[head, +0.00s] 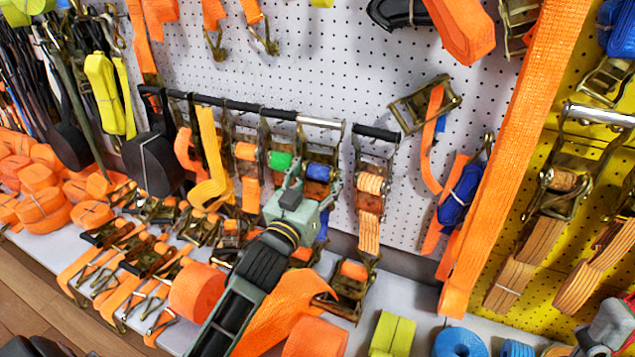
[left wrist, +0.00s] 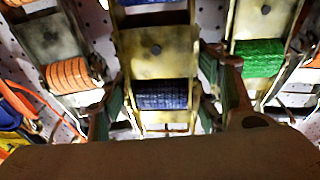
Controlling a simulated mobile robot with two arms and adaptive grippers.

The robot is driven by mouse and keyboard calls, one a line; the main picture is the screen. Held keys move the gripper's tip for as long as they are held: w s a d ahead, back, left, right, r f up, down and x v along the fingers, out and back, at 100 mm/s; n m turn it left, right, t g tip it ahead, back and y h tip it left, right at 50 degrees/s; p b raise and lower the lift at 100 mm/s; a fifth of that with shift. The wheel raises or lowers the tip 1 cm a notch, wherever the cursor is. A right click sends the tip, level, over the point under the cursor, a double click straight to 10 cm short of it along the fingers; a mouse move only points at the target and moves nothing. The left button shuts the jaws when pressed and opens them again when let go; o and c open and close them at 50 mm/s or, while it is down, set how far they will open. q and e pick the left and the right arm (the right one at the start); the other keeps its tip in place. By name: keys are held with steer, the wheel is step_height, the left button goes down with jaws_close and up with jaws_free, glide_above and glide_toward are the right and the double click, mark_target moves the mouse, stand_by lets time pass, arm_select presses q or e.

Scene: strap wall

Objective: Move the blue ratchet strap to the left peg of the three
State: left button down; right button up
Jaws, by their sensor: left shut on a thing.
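The blue ratchet strap (head: 319,172) has a brass-coloured metal frame and a dark blue webbing roll. It hangs at the black rail on the white pegboard. My left gripper (head: 308,182) is shut on it from the front. In the left wrist view the blue webbing (left wrist: 165,95) and its frame sit between the two fingers. The fingers partly hide the frame's sides. Three separate pegs cannot be made out; the black rail (head: 240,104) shows, with a bright metal part above the blue strap. A grey part at the lower right edge may be my right gripper; its fingers do not show.
A green-webbed ratchet (head: 280,160) hangs close on the left, and an orange-webbed one (head: 370,184) on the right. A long orange strap (head: 510,150) hangs further right. Orange rolls and ratchets crowd the shelf below. Bare pegboard (head: 320,60) shows above the rail.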

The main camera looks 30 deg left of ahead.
arm_select(q)
steer(key=shift+w+r+b, duration=0.1)
steer(key=shift+w+b, duration=0.35)
steer(key=shift+w, duration=0.45)
steer(key=shift+w+f, duration=0.45)
steer(key=shift+w, duration=0.15)
steer(key=shift+f, duration=0.15)
steer(key=c, duration=0.8)
jaws_free()
steer(key=shift+o, duration=1.2)
steer(key=shift+f, duration=0.15)
